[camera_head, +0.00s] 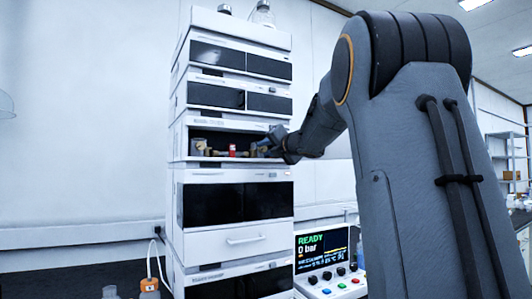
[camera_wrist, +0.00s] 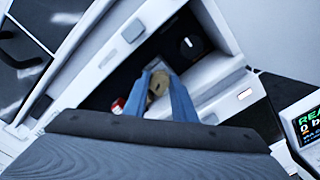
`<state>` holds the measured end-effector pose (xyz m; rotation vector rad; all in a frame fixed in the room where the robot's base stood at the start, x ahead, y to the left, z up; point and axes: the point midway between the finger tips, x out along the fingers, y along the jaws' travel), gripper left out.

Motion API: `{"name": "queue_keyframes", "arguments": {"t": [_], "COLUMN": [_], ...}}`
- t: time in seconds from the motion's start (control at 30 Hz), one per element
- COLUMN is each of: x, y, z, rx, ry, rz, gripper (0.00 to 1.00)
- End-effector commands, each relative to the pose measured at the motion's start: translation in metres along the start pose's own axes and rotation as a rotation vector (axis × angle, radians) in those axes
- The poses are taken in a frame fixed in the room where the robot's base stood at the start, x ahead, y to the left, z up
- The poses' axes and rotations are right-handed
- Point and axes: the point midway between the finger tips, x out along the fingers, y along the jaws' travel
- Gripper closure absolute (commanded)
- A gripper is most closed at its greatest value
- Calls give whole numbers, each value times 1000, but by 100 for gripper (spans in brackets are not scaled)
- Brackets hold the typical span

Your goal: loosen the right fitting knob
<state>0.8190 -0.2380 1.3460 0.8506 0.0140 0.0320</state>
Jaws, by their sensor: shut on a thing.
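The open bay (camera_head: 215,136) of the chromatography stack holds a row of fittings. A brass-coloured fitting knob (camera_wrist: 158,84) sits between the two blue fingertips of my gripper (camera_wrist: 168,92) in the wrist view. My gripper (camera_head: 264,148) reaches into the bay from the right and is shut on this right knob. A red part (camera_head: 232,150) lies left of it in the row; it also shows in the wrist view (camera_wrist: 117,106). Another brass-coloured fitting (camera_head: 198,147) is at the bay's left end. My fingers partly hide the right knob.
White modules with dark fronts stand above and below the bay (camera_head: 233,201). A control panel (camera_head: 325,258) reading "READY 0 bar" stands at lower right. Glass bottles (camera_head: 263,14) stand on top.

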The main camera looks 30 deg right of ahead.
Motion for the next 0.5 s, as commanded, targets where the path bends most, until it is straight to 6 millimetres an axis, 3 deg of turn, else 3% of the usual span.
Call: {"name": "queue_keyframes", "arguments": {"t": [0.47,0.5], "x": [0,0], "y": [-1,-1], "z": [-1,-1], "rx": [-13,-13], "ry": [2,2], "rz": [-1,-1], "gripper": [98,73]}}
